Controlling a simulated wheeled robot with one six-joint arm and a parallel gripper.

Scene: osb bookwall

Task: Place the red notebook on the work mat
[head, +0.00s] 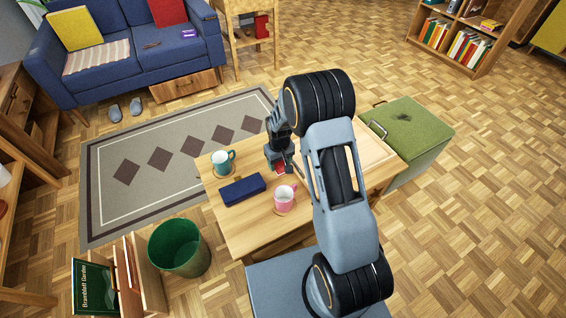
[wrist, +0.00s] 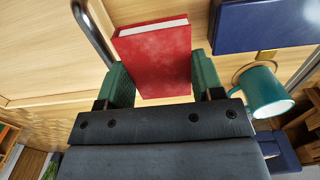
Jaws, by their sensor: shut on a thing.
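The red notebook (wrist: 155,55) is between the two green finger pads of my gripper (wrist: 162,78) in the wrist view, with its pale page edge facing away. My gripper is shut on it, over the wooden table (head: 240,232). In the head view only a small red part of the notebook (head: 280,168) shows below my gripper (head: 281,163). I cannot tell whether the notebook touches the tabletop. No work mat can be told for sure; a paler panel (head: 373,150) shows on the table's right part, partly hidden by my arm.
A dark blue case (head: 243,189), a teal mug (head: 222,163) on a coaster and a pink mug (head: 285,197) stand on the table near my gripper. A green-topped box (head: 412,130) stands right of the table. A green bin (head: 180,247) stands on the floor at left.

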